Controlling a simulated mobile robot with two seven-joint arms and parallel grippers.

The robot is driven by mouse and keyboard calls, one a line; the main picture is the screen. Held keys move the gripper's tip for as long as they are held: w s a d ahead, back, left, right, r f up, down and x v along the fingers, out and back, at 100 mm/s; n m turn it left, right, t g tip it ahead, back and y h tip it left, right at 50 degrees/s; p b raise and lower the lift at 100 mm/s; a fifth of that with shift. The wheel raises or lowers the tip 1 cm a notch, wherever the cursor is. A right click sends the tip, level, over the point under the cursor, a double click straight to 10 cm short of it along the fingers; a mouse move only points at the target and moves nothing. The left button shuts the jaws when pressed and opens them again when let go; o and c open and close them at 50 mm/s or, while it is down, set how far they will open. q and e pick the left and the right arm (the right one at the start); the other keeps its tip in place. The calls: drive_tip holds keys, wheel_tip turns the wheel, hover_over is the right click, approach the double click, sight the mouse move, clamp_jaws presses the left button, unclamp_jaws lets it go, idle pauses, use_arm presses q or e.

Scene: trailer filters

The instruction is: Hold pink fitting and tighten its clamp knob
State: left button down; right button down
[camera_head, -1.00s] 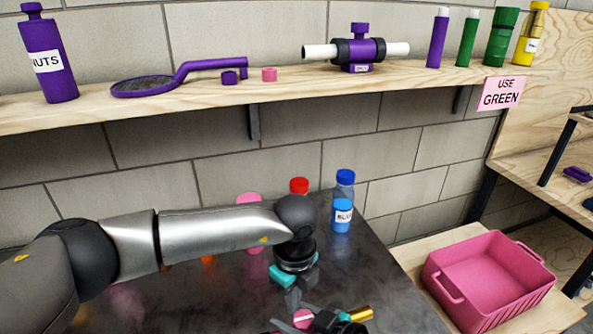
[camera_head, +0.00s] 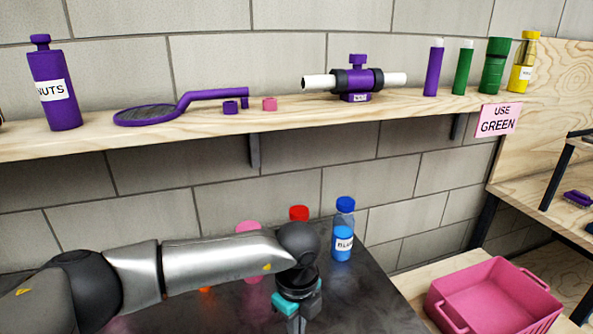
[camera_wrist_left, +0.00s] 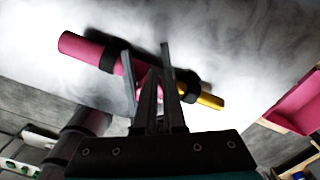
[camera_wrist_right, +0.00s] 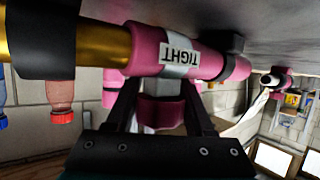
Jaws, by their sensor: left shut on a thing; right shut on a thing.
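The pink fitting (camera_wrist_left: 83,49) lies on the grey table in the left wrist view, with black bands and a gold end. My left gripper (camera_wrist_left: 148,50) is shut on its middle, its fingers on either side of it. In the right wrist view the fitting (camera_wrist_right: 230,68) runs along the top, with a label reading TIGHT. There my right gripper (camera_wrist_right: 160,88) is shut on the pink clamp knob (camera_wrist_right: 163,113). In the head view my left gripper (camera_head: 298,318) reaches the bottom edge. The fitting and my right gripper are out of that view.
A red-capped bottle (camera_head: 299,213) and a blue-capped bottle (camera_head: 343,238) stand behind my left arm. A pink crate (camera_head: 490,295) sits at the right. A shelf (camera_head: 200,122) above holds purple and green items, with a USE GREEN sign (camera_head: 497,119).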

use_arm(q)
wheel_tip(320, 180, up, 6)
idle(0.5)
use_arm(e)
drive_tip(key=shift+c, duration=1)
unclamp_jaws()
